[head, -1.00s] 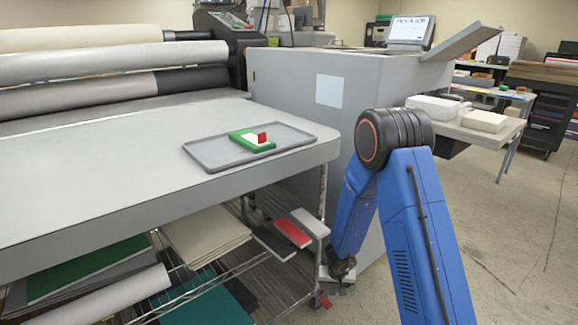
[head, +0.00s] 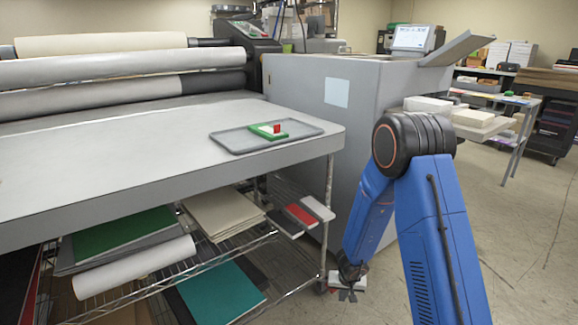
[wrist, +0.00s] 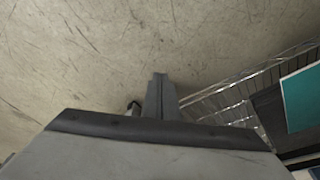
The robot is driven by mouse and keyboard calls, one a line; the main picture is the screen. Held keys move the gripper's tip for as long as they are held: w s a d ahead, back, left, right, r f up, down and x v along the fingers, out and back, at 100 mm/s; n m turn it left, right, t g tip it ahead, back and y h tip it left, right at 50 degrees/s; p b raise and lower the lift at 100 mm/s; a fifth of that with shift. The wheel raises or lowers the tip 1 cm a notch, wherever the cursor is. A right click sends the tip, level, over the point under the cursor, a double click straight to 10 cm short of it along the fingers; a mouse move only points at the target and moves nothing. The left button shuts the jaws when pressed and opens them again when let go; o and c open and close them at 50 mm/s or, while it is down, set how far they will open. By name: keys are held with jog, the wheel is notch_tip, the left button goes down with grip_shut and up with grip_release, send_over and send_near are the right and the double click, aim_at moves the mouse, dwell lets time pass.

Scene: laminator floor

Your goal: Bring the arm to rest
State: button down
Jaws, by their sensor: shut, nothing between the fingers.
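My blue arm is folded, with its elbow high and its forearm hanging down in front of the grey machine. My gripper (head: 347,295) hangs at the lower end, beside the right end of the wire rack. In the wrist view my gripper (wrist: 160,78) has its fingers together with nothing between them, and points over the bare floor.
A grey tray (head: 228,141) on the table (head: 90,165) holds a green block (head: 262,138) with a white and red part. The grey machine (head: 290,95) stands behind.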

jog(key=a+r+n+t+y, duration=0.1)
jog(key=a+r+t+y, duration=0.15)
jog(key=r, duration=1.35)
jog(key=s+r+n+y, duration=0.1)
jog(key=s+r, duration=0.6)
jog(key=r, duration=0.2)
jog(key=s+r+n+y, duration=0.1)
jog(key=s+r, duration=0.6)
jog(key=r, duration=0.3)
jog(key=s+d+r+h, duration=0.2)
jog(key=s+d, duration=0.3)
jog(key=s, duration=0.6)
jog(key=s+d+r+m+h, duration=0.1)
jog(key=s+d+r, duration=0.4)
jog(key=s, duration=0.6)
jog(key=shift+s+d+g+h, duration=0.35)
jog(key=shift+s+d+h, duration=0.1)
jog(key=shift+h, duration=0.2)
jog(key=shift+a+r, duration=0.1)
